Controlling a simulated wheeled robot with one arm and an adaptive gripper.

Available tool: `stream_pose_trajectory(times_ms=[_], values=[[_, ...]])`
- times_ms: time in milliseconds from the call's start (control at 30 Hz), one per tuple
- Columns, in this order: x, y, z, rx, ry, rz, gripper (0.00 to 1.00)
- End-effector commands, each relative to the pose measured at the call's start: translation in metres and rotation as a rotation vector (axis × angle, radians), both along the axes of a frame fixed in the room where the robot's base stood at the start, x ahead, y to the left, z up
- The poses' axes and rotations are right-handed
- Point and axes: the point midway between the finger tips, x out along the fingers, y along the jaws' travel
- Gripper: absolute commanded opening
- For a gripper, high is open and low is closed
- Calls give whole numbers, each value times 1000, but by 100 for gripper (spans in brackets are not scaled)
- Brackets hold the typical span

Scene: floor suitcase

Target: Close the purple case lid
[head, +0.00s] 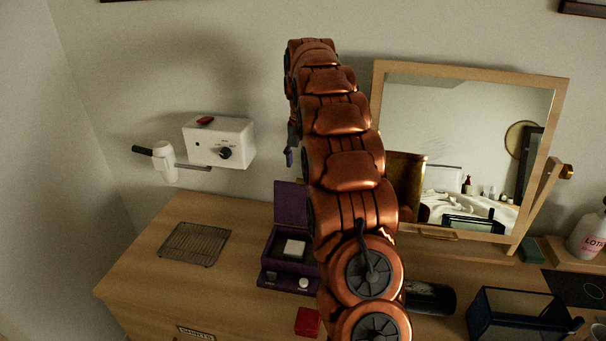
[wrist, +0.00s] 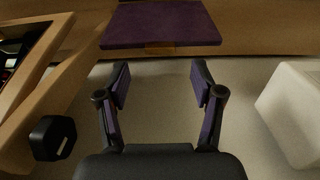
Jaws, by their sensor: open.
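The purple case (head: 272,248) stands open on the wooden dresser, with a small light square item inside it. Its lid (head: 291,204) is raised roughly upright at the back, and my arm covers the case's right side. In the wrist view the purple lid (wrist: 160,24) lies beyond my fingertips, with a small brown piece at its edge. My gripper (wrist: 161,85) is open and empty, with a gap between it and the lid. In the head view only a dark part of my gripper (head: 290,148) shows, above the lid near the wall.
A wood-framed mirror (head: 560,95) stands right of my arm. A white box (head: 220,142) and a hair dryer (head: 163,160) are on the wall at left. A wire rack (head: 195,244) lies left of the case, a red item (head: 307,321) in front. A glass box (head: 515,312) stands at right.

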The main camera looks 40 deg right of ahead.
Motion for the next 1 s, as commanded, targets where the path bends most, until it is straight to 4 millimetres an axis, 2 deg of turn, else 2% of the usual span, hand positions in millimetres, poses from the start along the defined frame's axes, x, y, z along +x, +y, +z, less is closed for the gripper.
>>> stream_pose_trajectory(times_ms=[500,933,1000], values=[[0,0,-45,1,0,0,67],[0,0,-52,1,-1,0,67],[0,0,-52,1,-1,0,59]])
